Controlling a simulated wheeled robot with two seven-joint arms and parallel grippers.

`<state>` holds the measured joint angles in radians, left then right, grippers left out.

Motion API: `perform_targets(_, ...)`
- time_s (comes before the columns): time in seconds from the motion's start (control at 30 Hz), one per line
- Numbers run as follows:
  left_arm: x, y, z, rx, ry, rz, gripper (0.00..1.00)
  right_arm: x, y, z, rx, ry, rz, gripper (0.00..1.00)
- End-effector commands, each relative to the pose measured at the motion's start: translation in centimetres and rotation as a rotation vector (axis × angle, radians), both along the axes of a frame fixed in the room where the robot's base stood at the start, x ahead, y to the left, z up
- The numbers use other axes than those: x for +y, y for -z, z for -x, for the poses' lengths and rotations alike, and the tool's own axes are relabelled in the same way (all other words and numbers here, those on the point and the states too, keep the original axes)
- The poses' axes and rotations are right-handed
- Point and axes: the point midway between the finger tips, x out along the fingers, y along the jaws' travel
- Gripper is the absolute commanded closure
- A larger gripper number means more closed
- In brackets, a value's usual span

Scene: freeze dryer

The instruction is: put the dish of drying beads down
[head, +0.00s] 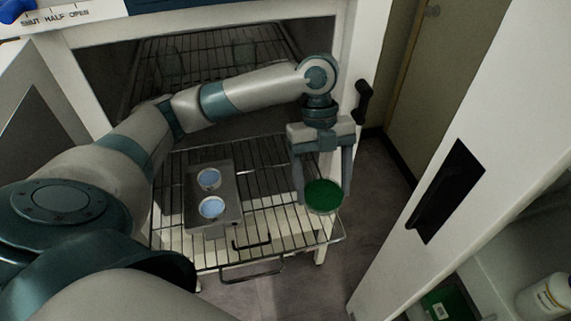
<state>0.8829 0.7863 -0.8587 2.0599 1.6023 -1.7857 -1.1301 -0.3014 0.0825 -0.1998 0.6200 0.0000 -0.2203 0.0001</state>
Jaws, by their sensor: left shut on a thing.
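The dish of drying beads (324,196) is round and filled with green beads. My left gripper (322,190) is shut on it, with one finger at each side of the dish. It holds the dish over the right front part of a pulled-out wire rack (264,215). I cannot tell whether the dish touches the rack. My right gripper is not in view.
The open dryer chamber (215,55) is behind. A white door with a black handle (446,191) stands at the right. A white bottle (548,297) is at lower right.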

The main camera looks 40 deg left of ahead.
Motion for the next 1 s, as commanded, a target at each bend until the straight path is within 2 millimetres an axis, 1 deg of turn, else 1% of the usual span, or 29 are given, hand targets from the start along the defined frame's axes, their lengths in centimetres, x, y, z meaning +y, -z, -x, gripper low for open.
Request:
perform_targets(0.03, 1.1, 0.4, 0.2, 0.005, -0.005, -0.003, 0.53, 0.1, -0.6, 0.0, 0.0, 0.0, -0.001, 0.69)
perform_targets(0.2, 4.4, 2.3, 0.6, 0.005, -0.005, -0.003, 0.53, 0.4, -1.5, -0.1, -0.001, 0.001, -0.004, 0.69)
perform_targets(0.3, 6.0, 3.3, 0.8, 0.003, -0.005, -0.003, 0.53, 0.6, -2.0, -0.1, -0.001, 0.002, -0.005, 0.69)
perform_targets(0.4, 7.3, 4.2, 0.9, 0.002, -0.002, -0.001, 0.53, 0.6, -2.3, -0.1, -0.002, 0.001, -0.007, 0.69)
perform_targets(0.57, 8.1, 4.8, 1.0, 0.001, -0.001, -0.001, 0.53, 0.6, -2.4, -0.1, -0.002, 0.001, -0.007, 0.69)
perform_targets(0.87, 8.1, 4.9, 1.0, 0.0, 0.0, 0.0, 0.53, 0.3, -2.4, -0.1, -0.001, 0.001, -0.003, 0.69)
perform_targets(1.0, 8.1, 5.5, 1.0, 0.001, -0.001, 0.001, 0.53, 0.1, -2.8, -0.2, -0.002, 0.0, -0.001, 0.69)
